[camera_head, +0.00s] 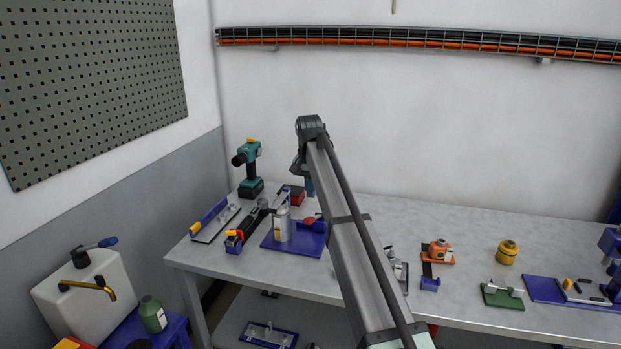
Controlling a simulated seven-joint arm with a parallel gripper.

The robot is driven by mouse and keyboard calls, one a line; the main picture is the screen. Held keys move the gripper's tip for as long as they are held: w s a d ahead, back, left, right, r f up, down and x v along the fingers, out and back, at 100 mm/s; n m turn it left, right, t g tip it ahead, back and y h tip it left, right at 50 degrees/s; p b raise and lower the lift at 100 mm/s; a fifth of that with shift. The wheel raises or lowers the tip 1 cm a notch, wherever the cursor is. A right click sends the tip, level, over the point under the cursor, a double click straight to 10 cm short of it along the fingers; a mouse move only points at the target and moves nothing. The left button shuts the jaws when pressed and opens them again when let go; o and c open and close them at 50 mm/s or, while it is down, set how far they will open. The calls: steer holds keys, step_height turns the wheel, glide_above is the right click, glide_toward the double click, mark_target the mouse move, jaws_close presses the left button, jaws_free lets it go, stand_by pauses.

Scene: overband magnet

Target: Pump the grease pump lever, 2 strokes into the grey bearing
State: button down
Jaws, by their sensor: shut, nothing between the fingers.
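A white tank (84,289) at the lower left carries a lever with a blue grip (108,242) and a brass spout (88,286). On the bench, a flat plate bears a long blue handle (213,212). A blue tray (310,243) holds a pale upright cylinder (281,226). I cannot tell for sure which of these is the grease pump. A small grey fitting (399,267), perhaps the grey bearing, shows right of my arm and is partly hidden by it.
A green drill (248,167) stands at the bench's back left. An orange unit (439,251), a yellow pot (507,252), a green block (503,296) and a blue tray (548,291) line the right. A green bottle (152,314) stands beside the tank. The back right bench is clear.

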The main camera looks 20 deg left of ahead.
mark_target(310, 218)
steer(key=f, duration=0.4)
steer(key=shift+s, duration=0.4)
steer(key=shift+s+f, duration=0.35)
steer(key=shift+f, duration=0.55)
steer(key=shift+s, duration=0.1)
